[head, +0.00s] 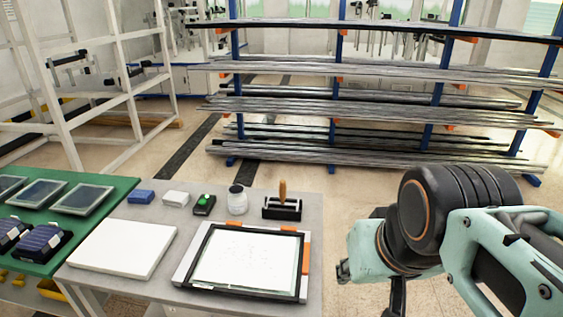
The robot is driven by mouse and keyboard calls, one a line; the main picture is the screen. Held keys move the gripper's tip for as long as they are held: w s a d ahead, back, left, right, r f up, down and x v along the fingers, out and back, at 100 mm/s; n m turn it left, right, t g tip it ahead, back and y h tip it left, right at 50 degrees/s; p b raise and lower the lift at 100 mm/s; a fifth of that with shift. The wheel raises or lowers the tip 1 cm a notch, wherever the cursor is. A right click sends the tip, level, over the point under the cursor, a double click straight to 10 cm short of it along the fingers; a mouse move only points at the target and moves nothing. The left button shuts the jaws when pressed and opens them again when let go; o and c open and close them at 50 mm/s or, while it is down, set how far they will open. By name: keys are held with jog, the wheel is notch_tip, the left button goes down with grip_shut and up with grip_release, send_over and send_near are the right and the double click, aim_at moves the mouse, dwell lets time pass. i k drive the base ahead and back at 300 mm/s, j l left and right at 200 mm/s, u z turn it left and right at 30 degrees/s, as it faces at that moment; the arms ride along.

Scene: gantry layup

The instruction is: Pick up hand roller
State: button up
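The hand roller (282,207) stands at the back right of the grey table. It has an upright wooden handle above a dark, low body. Whether the dark part is the roller itself or a stand under it is hard to tell. Nothing touches it from above. My arm is at the right, over the floor beside the table and apart from the roller. Its lower end runs out of the bottom of the picture, and my gripper's fingers do not show.
The grey table (215,190) holds a framed white sheet (245,262), a white slab (122,247), a jar (237,199), a black-green device (204,205), a white block (175,198) and a blue block (141,197). A green bench (118,190) adjoins left. A bar rack (333,130) stands behind.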

aim_at(283, 184)
jog(key=l+u, duration=0.1)
jog(key=l, duration=0.3)
jog(key=k+l+u, duration=0.1)
jog(key=l, duration=0.25)
jog(key=l+u, duration=0.2)
jog(key=l, duration=0.6)
jog(key=i+l+u, duration=0.15)
jog(key=l, duration=0.2)
jog(key=i+l+u, duration=0.1)
jog(key=i+l, duration=0.15)
jog(key=l, duration=0.15)
jog(key=i+l+u, duration=0.15)
jog(key=i, duration=0.25)
jog(key=i+l+u, duration=0.15)
jog(key=i+l, duration=0.25)
